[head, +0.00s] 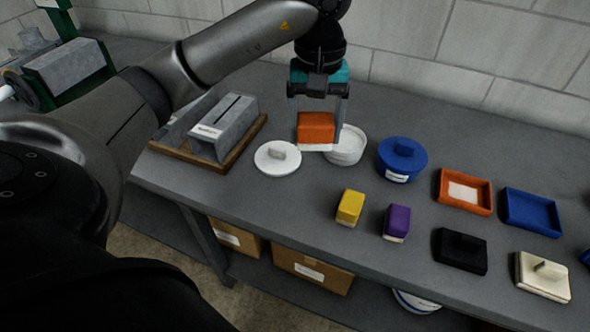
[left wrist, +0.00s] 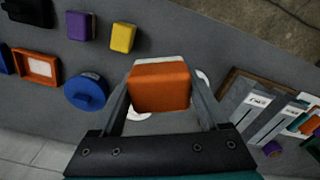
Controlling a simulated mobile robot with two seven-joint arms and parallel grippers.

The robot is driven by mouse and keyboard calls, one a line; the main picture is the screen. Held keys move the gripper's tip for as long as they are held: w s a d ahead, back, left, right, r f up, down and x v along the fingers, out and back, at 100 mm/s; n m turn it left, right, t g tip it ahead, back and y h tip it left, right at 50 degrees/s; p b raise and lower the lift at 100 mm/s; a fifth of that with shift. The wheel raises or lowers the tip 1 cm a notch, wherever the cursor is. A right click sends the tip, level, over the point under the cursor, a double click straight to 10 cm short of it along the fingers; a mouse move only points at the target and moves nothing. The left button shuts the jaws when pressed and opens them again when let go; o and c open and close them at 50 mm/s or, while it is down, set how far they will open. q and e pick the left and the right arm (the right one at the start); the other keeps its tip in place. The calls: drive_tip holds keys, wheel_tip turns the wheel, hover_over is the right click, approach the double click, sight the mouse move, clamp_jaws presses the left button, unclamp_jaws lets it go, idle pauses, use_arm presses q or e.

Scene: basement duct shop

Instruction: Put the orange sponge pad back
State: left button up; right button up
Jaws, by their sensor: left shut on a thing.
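The orange sponge pad (head: 316,128) has an orange body with a white layer on one face. My left gripper (head: 318,125) is shut on it, one finger on each side, and holds it above the table near the open white tub (head: 346,146). In the left wrist view the pad (left wrist: 159,86) sits between the fingers. An orange tray (head: 465,191) with a white patch on its floor lies to the right, with no pad in it; it also shows in the left wrist view (left wrist: 54,70). My right gripper is not in view.
A white lid (head: 277,158) lies left of the tub, and a blue lidded tub (head: 402,159) stands right of it. Yellow (head: 351,208) and purple (head: 397,222) pads stand in front. A blue tray (head: 532,211), a black-lidded box (head: 460,250) and a cream one (head: 543,276) surround the orange tray.

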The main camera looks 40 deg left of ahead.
use_arm(q)
drive_tip(key=b, duration=0.1)
hover_over(310, 206)
wheel_tip(310, 206, down, 14)
drive_tip(key=shift+d+f, duration=0.1)
drive_tip(key=shift+f, duration=2.6)
drive_tip(key=shift+f+b, duration=0.1)
drive_tip(key=shift+b, duration=0.3)
drive_tip(key=o, duration=1.1)
drive_tip(key=shift+r, duration=0.45)
wheel_tip(310, 206, up, 11)
drive_tip(key=shift+r+p, duration=0.2)
drive_tip(key=shift+p, duration=0.3)
